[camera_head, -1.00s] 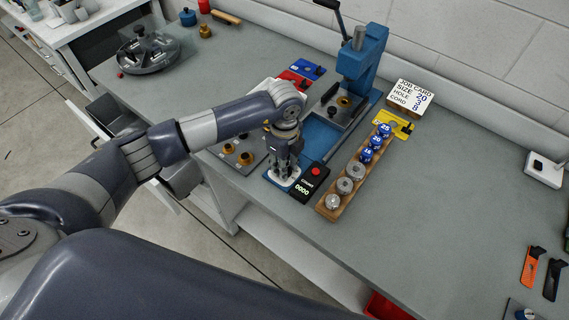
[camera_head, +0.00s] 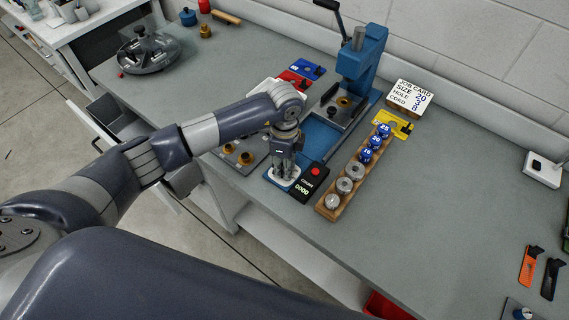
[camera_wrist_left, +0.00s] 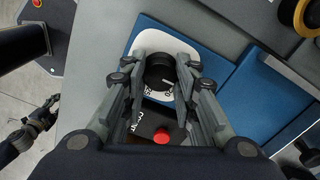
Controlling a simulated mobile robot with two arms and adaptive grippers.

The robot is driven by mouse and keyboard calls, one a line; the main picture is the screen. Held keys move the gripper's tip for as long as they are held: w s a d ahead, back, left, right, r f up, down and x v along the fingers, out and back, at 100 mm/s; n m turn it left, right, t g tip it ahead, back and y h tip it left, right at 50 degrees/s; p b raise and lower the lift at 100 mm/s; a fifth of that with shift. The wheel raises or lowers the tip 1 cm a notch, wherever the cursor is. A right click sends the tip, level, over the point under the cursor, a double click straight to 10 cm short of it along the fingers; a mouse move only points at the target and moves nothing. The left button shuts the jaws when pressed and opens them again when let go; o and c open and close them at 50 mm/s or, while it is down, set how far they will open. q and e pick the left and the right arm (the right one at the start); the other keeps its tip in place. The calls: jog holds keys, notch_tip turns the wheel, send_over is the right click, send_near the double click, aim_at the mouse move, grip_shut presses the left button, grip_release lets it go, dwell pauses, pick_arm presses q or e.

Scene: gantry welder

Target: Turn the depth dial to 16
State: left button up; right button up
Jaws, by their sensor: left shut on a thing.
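The depth dial (camera_wrist_left: 159,72) is a dark round knob on a white plate (camera_wrist_left: 186,47) at the front of the blue press base. In the left wrist view it sits between the two fingers of my left gripper (camera_wrist_left: 160,80), which is shut on it. Part of a printed scale shows beside the knob, but I cannot read the setting. In the head view my left gripper (camera_head: 284,176) points down over the white plate and hides the dial.
A black counter box (camera_head: 309,184) with a red button stands right beside the dial plate. A wooden rack (camera_head: 325,211) of blue and metal pieces lies to its right. The blue press (camera_head: 362,62) and the job card (camera_head: 409,98) stand behind. The bench at the right is mostly clear.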

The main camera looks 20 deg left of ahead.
pick_arm(q)
jog(key=o, duration=0.8)
jog(key=shift+r, duration=0.1)
notch_tip(320, 180, up, 12)
jog(key=shift+f, duration=0.1)
dwell(0.4)
